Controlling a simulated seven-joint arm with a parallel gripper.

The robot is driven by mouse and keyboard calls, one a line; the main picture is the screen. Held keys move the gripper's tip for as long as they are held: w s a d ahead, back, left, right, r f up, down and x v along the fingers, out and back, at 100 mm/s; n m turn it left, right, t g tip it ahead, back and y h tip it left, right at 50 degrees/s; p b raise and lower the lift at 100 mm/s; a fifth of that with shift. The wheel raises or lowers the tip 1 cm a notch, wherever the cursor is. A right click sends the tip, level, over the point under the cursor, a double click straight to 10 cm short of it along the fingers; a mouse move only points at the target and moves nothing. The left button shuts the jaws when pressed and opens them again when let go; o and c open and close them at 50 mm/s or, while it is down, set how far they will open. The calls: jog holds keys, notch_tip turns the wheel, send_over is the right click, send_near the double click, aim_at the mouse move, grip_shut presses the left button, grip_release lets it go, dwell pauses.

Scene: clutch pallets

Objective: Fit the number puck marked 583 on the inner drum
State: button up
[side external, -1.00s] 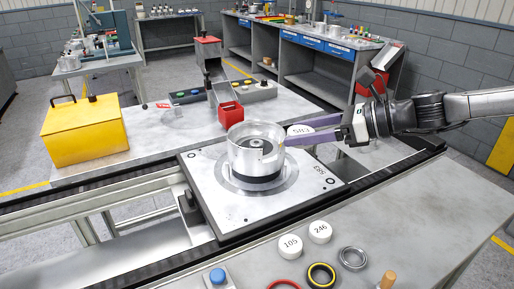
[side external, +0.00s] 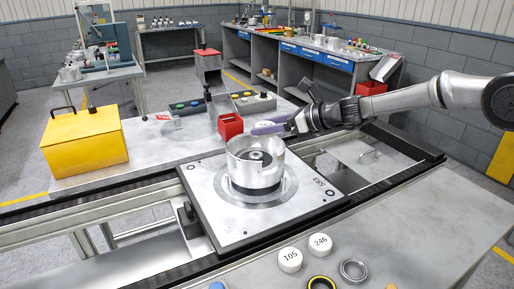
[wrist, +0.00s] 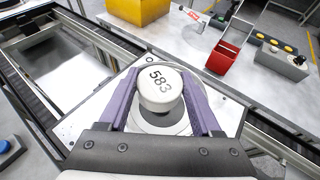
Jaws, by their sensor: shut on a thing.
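My gripper (wrist: 160,112) is shut on the white number puck marked 583 (wrist: 158,90), held between its two purple fingers with the number facing the wrist camera. In the side external view the puck (side external: 264,125) is small and partly covered by a finger. The drum (side external: 240,160), a silver open-topped cylinder with a notch in its rim and an inner hub (side external: 257,157), stands on the square metal pallet (side external: 215,208). My gripper is above and behind the drum, apart from it. In the wrist view the puck and fingers hide most of the drum.
White pucks marked 105 (side external: 290,260) and 246 (side external: 320,245) lie on the front table beside a metal ring (side external: 354,271) and a yellow-black ring (side external: 321,283). A red bin (side external: 230,126), a button panel (side external: 255,102) and a yellow box (side external: 85,143) stand behind the pallet.

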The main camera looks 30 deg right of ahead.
send_over(258, 154)
jog(key=f, duration=0.4)
jog(key=shift+s+a+f, duration=0.2)
jog(key=shift+s+f, duration=0.1)
jog(key=shift+w+f, duration=0.2)
jog(key=shift+f, duration=1.45)
jog(key=shift+f, duration=0.25)
jog(key=shift+f, duration=0.35)
jog(key=o, duration=1.3)
jog(key=shift+f, duration=0.15)
jog(key=shift+d, duration=0.1)
